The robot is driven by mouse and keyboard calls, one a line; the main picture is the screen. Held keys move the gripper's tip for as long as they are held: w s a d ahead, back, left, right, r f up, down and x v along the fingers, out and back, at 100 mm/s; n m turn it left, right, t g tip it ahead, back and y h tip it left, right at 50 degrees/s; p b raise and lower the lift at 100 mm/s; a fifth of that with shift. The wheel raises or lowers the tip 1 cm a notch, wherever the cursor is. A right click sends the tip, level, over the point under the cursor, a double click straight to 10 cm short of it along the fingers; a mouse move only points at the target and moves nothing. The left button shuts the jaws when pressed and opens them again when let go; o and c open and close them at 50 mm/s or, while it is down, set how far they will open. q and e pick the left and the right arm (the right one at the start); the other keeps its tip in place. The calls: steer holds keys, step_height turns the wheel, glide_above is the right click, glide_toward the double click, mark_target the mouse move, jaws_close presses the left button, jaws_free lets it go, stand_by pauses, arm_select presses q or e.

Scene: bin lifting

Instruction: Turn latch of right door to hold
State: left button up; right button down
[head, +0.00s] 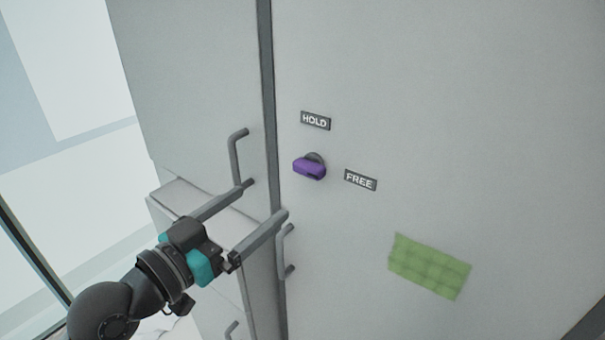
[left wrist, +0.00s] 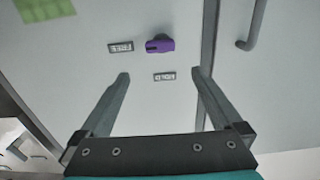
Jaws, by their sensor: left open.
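The purple latch (head: 308,169) sits on a round dark mount on the right door (head: 440,90). It lies lengthwise, its dark-marked end toward the FREE label (head: 360,180) at its lower right. The HOLD label (head: 315,120) is above it. The left wrist view shows the latch (left wrist: 160,44) upside down, with FREE (left wrist: 120,47) to its left and HOLD (left wrist: 164,76) below. My left gripper (head: 267,198) is open and empty, to the lower left of the latch, apart from it. In the left wrist view the latch lies beyond the open fingers (left wrist: 160,73). My right gripper is not in view.
A dark vertical gap (head: 266,80) separates the right door from the left door (head: 190,70). Bar handles (head: 235,158) (head: 284,252) stick out near my left fingers. A green patch (head: 430,267) is on the right door's lower part. The door around the latch is otherwise flat.

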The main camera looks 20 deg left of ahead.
mark_target(304, 169)
arm_select(q)
steer(key=p+x, duration=0.2)
steer(key=x, duration=1.1)
steer(key=shift+w, duration=0.15)
steer(key=c, duration=1.2)
steer(key=shift+c, duration=0.2)
